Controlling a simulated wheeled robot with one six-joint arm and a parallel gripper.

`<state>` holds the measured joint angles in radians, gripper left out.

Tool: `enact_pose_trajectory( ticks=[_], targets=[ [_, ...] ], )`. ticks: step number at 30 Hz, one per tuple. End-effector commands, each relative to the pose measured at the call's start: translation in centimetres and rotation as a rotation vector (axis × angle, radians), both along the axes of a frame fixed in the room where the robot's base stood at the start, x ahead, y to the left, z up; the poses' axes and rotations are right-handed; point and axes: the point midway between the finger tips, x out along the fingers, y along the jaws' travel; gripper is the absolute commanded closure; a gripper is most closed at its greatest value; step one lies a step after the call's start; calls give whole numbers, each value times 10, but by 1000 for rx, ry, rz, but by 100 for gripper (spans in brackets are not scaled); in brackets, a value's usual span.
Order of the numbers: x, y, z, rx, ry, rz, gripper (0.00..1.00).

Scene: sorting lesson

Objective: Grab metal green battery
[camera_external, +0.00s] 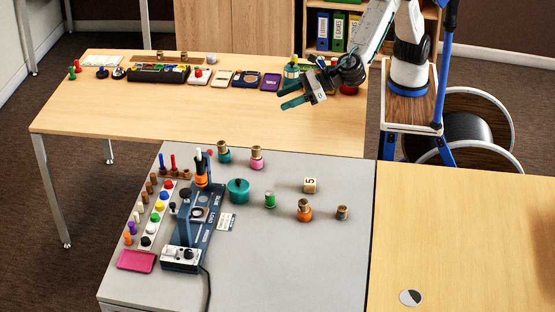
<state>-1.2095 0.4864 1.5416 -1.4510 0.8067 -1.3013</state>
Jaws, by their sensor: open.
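A small green cylinder with a pale metal-looking top (270,200), which looks like the green battery, stands upright near the middle of the grey table (290,270). My gripper (286,94) is open, with its teal fingers apart and nothing visible between them. It is raised near the right end of the far wooden table, beyond the green cylinder and well apart from it. The cylinder is in plain view.
A teal pot (238,191) stands left of the cylinder, and a numbered cube (310,185), an orange bottle (304,210) and a small brass-and-blue cylinder (342,212) to its right. A blue device (198,225) stands at left. The front right of the grey table is clear.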

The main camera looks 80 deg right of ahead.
Motion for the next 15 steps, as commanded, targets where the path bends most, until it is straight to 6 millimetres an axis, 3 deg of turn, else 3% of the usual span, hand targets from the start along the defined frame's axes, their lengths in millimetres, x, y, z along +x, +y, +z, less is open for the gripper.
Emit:
enact_pose_trajectory(
  ticks=[3,11,15],
  targets=[
    [-1,1,-55,-16,0,6,45],
    [-1,0,-175,-12,2,5,45],
    [-1,-1,-247,-12,3,3,45]
  ],
)
